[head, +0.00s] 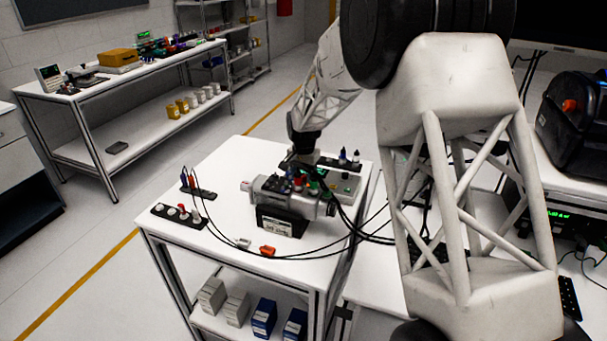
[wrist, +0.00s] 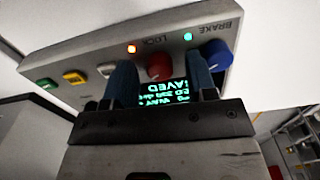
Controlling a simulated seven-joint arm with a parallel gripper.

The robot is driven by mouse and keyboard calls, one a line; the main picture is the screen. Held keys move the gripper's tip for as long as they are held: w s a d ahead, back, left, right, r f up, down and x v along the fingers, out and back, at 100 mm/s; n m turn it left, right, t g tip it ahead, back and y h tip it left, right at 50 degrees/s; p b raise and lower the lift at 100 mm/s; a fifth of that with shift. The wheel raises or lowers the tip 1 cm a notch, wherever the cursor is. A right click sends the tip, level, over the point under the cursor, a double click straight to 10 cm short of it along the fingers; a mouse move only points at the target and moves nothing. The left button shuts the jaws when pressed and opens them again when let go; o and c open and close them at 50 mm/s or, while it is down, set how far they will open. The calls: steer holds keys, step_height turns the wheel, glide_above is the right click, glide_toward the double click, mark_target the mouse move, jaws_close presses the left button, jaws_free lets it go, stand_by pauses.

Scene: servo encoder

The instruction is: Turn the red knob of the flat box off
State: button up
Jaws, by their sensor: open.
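The flat box (wrist: 85,55) fills the upper part of the wrist view, seen upside down. The red knob (wrist: 158,66), by the LOCK label and a lit orange lamp, shows between the two blue fingers of my gripper (wrist: 161,78). The fingers are open, with gaps on both sides of the knob; I cannot tell how near their tips are to it. A blue knob (wrist: 215,54) by the BRAKE label is just right of the right finger. A green-lit display is partly hidden by the fingers. In the head view the box (head: 346,187) lies on the white table beneath my gripper (head: 304,163).
A grey servo motor (head: 322,208) with connectors and black cables is left of the box. Dark strips with small knobs (head: 178,215) lie at the table's left. Green, yellow and white buttons (wrist: 75,77) sit on the box's left in the wrist view.

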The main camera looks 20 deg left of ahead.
steer(key=shift+c, duration=0.5)
steer(key=c, duration=0.8)
steer(key=shift+c, duration=0.2)
steer(key=shift+n, duration=0.4)
steer(key=n, duration=1.1)
